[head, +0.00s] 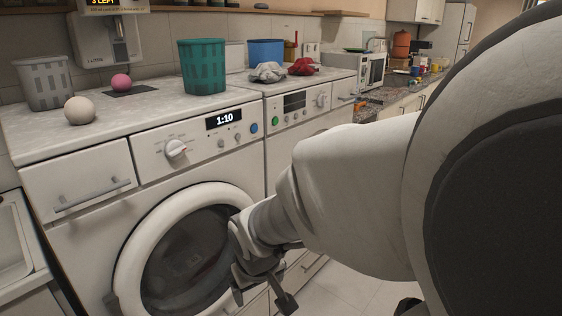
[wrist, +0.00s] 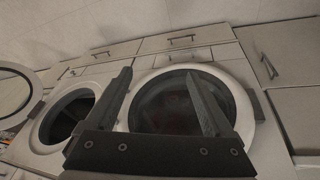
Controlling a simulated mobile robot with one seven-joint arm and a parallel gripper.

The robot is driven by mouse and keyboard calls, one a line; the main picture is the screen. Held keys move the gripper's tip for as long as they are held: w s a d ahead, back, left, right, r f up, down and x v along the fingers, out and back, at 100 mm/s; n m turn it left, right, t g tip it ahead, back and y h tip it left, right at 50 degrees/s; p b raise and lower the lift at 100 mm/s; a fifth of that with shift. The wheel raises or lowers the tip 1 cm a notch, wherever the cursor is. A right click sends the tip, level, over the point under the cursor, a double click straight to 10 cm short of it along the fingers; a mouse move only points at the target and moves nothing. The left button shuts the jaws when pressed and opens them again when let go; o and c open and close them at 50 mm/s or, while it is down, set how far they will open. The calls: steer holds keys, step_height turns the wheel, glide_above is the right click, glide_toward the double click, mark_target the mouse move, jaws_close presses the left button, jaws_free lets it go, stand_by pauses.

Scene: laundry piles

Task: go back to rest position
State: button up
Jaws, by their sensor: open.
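My gripper (head: 264,290) hangs low in front of the washing machine in the head view, near the right side of its round door (head: 130,262). The fingers are apart, with nothing held. In the wrist view, my gripper (wrist: 163,100) shows two spread fingers with the round door glass (wrist: 165,108) behind them. The door of this machine looks shut. My arm covers the right part of the head view and hides much of the second machine.
A grey basket (head: 45,82), white ball (head: 80,110), pink ball (head: 121,83), green basket (head: 203,66), blue bin (head: 265,53), grey cloth (head: 268,72) and red cloth (head: 303,66) stand on top. The wrist view shows another machine's open round opening (wrist: 66,117).

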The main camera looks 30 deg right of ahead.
steer(key=s+a+r+t+y+p, duration=0.1)
steer(key=s+a+r+p, duration=0.15)
steer(key=s+r, duration=0.4)
steer(key=s+a+r+t+p, duration=0.1)
steer(key=s+a+r, duration=0.2)
steer(key=r, duration=0.7)
step_height(320, 180, up, 13)
steer(key=w+p, duration=0.1)
steer(key=p, duration=1.2)
steer(key=shift+r+p, duration=0.15)
steer(key=shift+p, duration=0.25)
steer(key=shift+w+d, duration=0.1)
